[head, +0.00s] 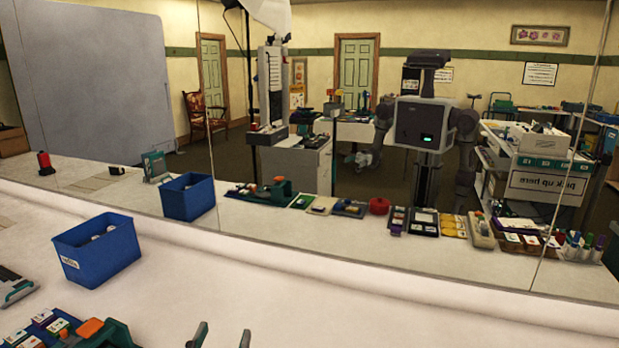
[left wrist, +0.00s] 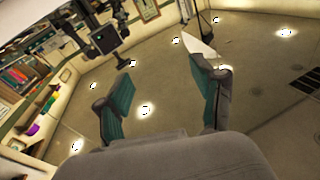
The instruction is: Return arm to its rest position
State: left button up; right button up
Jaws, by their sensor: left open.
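My left gripper (head: 221,337) shows only as two dark fingertips at the bottom edge of the head view, over the white counter (head: 330,312). The fingertips are apart. In the left wrist view, the left gripper (left wrist: 160,100) is open, with teal pads facing each other and nothing between them. That view looks toward the ceiling and upper walls. My right gripper does not show directly.
A blue bin (head: 98,252) stands on the counter at left. Coloured pieces and a teal item (head: 100,332) lie at bottom left. A large mirror (head: 330,215) behind the counter reflects the room and my body. The counter's middle is bare.

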pick_arm(q)
jog(key=s+a+f+n+g+y, duration=0.1)
jog(key=s+a+f+g, duration=0.3)
jog(key=f, duration=0.3)
jog(key=s+a+f+n+g+y, duration=0.1)
jog(key=s+a+f+g+y, duration=0.1)
jog(key=s+f+g, duration=0.35)
jog(key=s+f+m+g+h, duration=0.2)
jog(key=s+f+g, duration=0.55)
jog(key=s, duration=0.65)
jog(key=s+f, duration=0.3)
jog(key=f, duration=2.7)
jog(key=s+a+f+g, duration=0.1)
jog(key=s+a+f, duration=0.1)
jog(key=s+f, duration=1.2)
jog(key=shift+s+a+f+y, duration=0.2)
jog(key=shift+s+a+y, duration=0.1)
jog(key=shift+s, duration=0.8)
